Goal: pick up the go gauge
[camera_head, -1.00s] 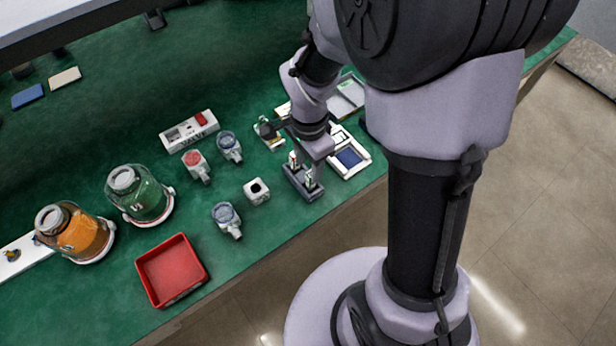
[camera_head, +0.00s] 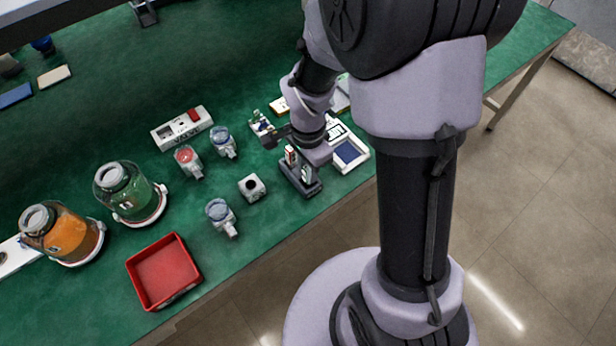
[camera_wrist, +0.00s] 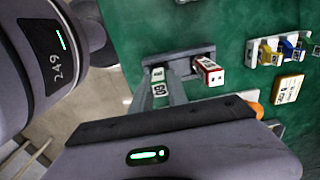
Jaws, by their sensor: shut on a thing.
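The green-marked gauge (camera_wrist: 158,84), a white block with green ends and dark lettering, stands at the left of a dark grey holder (camera_wrist: 180,58) in the wrist view. My gripper (camera_wrist: 165,88) is shut on it, with the fingers along its sides. I take it to be the go gauge. A red-and-white gauge (camera_wrist: 207,72) stands in the holder's other slot, apart from my fingers. In the head view the holder (camera_head: 301,180) is near the table's front edge, under my wrist. Whether the held gauge is still seated in its slot cannot be told.
A white tray with a blue panel (camera_head: 349,152) lies right of the holder. A white block with a dark hole (camera_head: 251,188), blue-topped and red-topped gauges (camera_head: 188,161), a red tray (camera_head: 163,272) and canisters (camera_head: 127,190) stand to the left.

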